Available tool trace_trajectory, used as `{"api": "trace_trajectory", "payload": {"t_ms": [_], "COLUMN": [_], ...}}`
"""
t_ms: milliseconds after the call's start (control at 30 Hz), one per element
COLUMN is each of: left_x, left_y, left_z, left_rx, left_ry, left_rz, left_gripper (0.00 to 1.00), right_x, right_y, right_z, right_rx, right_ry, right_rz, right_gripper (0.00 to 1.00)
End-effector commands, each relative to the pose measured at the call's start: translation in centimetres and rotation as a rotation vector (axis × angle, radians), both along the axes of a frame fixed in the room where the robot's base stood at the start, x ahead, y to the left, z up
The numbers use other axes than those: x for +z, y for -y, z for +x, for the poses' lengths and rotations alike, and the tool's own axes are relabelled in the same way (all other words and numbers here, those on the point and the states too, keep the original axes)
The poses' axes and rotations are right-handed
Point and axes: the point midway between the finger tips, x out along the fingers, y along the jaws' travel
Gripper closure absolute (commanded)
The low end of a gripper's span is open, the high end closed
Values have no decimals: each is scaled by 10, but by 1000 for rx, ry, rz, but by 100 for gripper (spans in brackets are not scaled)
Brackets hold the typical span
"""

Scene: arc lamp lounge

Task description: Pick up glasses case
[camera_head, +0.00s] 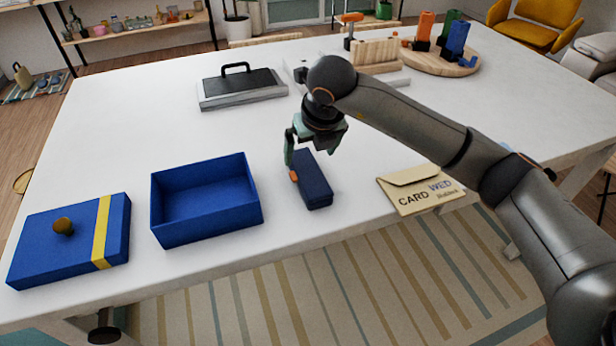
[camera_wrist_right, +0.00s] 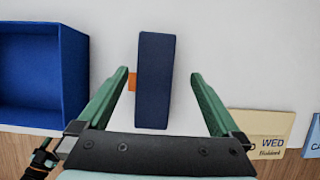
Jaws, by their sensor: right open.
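The glasses case is a dark navy oblong box (camera_head: 314,182) with an orange tab on its left side. It lies on the white table near the front edge, right of the open blue box. My right gripper (camera_head: 314,155) is over its far end. In the right wrist view the case (camera_wrist_right: 155,80) stands between the two spread fingers of the right gripper (camera_wrist_right: 158,85), with a gap on both sides. The orange tab is close to the left finger. The gripper is open and holds nothing. My left gripper is not in view.
An open, empty blue box (camera_head: 206,225) and its blue lid with a yellow band (camera_head: 105,232) lie to the left. A card envelope (camera_head: 421,190) lies to the right. A black-handled case (camera_head: 242,93) and a round wooden board (camera_head: 440,66) stand farther back.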

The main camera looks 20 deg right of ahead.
Motion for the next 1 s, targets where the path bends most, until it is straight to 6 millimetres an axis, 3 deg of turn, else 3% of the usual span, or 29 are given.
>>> {"api": "trace_trajectory", "payload": {"t_ms": [400,700,1000], "left_x": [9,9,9], "left_y": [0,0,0], "left_z": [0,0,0], "left_rx": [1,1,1], "left_ry": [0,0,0], "left_rz": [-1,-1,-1], "left_gripper": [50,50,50], "right_x": [-44,-51,-50], "right_y": [-7,-7,-7], "right_z": [22,24,24], "right_rx": [0,2,1], "right_ry": [-4,-1,0], "right_rz": [0,0,1], "right_gripper": [0,0,31]}}
